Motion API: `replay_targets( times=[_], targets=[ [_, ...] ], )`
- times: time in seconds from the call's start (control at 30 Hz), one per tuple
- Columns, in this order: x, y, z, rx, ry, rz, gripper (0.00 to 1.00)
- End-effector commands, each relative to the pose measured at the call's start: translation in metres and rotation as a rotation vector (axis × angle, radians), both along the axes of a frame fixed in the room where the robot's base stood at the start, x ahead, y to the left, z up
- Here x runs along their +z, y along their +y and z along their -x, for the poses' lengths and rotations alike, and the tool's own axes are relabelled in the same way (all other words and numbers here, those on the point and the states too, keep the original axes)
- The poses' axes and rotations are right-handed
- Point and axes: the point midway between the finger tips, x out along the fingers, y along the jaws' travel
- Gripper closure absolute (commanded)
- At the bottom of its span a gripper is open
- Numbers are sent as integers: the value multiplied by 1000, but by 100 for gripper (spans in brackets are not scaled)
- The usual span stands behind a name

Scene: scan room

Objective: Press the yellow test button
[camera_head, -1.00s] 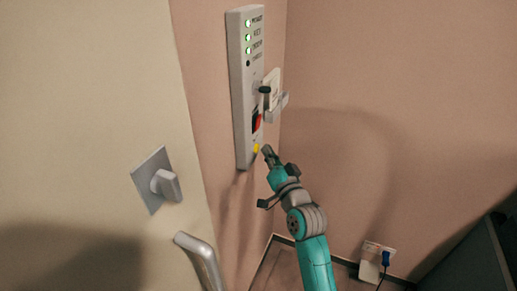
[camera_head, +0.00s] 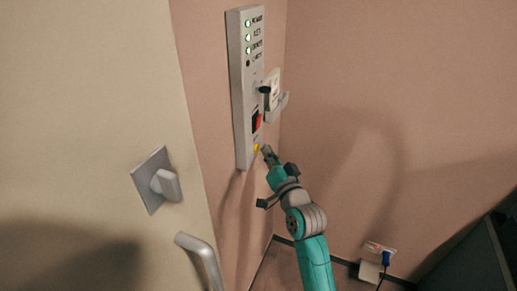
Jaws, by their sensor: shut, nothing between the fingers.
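The yellow test button (camera_head: 256,147) is at the lower end of a tall grey panel (camera_head: 241,110) on the pink wall. My gripper (camera_head: 266,149) is shut and empty, its tip just right of the button. The tip looks very close to the button; I cannot tell whether they touch. Above the button the panel has a red and black switch (camera_head: 256,122), a dark knob (camera_head: 264,90) and a column of lights, several of them green.
A white wall fitting (camera_head: 273,97) is beside the panel, close to the room corner. At left is a pale door with a grey turn knob (camera_head: 167,184) and a handle (camera_head: 201,255). A socket with a blue plug (camera_head: 386,258) is low on the right wall.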

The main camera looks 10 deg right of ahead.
Motion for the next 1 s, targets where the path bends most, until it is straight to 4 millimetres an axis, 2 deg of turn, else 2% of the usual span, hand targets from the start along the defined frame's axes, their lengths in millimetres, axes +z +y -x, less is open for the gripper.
replay_targets(
  times=[1.0],
  targets=[
    [0, 7, -5, 0, 0, 0, 100]
  ],
)
